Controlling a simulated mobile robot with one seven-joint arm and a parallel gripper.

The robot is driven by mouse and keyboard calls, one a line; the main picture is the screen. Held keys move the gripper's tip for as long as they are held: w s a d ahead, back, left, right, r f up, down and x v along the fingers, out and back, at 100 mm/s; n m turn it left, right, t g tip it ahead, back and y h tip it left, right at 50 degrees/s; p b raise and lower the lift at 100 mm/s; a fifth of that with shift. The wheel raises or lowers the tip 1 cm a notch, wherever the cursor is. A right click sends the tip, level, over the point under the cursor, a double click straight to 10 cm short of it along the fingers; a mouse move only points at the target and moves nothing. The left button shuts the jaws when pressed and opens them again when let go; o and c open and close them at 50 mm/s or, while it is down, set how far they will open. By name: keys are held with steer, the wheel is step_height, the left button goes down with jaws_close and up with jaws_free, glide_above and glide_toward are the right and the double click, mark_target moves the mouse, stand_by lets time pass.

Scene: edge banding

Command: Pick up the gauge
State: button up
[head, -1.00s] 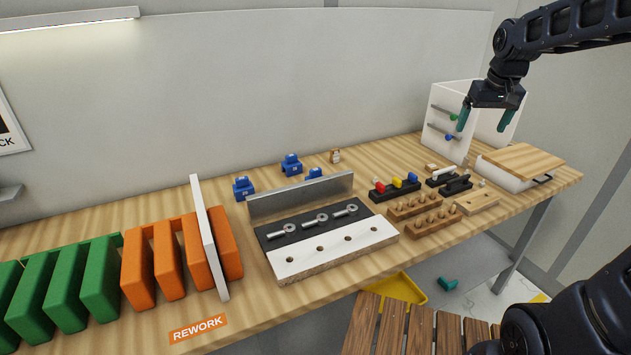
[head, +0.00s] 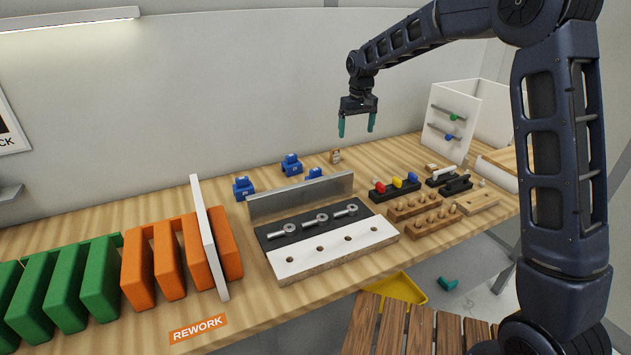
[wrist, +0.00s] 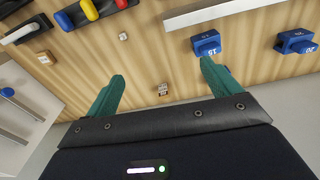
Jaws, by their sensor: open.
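No object is clearly marked as the gauge, and I cannot tell which one it is. Three metal pieces with ring ends (head: 315,220) lie on a black strip in the middle of the bench. Several blue numbered blocks (head: 291,165) stand behind them; one also shows in the wrist view (wrist: 206,43). A small tan block (head: 335,156) sits near the wall; it appears between my fingers in the wrist view (wrist: 163,89). My gripper (head: 356,130) is open and empty, above the back of the bench, its teal fingers pointing down.
A metal bar (head: 300,196) stands behind the black strip and a white board with holes (head: 335,250) in front. Pegged wooden racks (head: 420,208) and a black rack with coloured pieces (head: 395,188) are to the right. Orange (head: 168,262) and green (head: 98,280) upright pieces fill the left.

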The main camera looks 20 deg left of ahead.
steer(key=n, duration=0.2)
glide_above(316, 169)
steer(key=shift+g, duration=0.3)
step_height(316, 169, down, 9)
steer(key=shift+w+r, duration=0.1)
steer(key=shift+w, duration=0.05)
steer(key=shift+s+f, duration=0.15)
steer(key=shift+f, duration=2.6)
steer(key=shift+s+f, duration=0.1)
steer(key=shift+f, duration=2.65)
steer(key=c, duration=1.1)
steer(key=shift+r, duration=0.1)
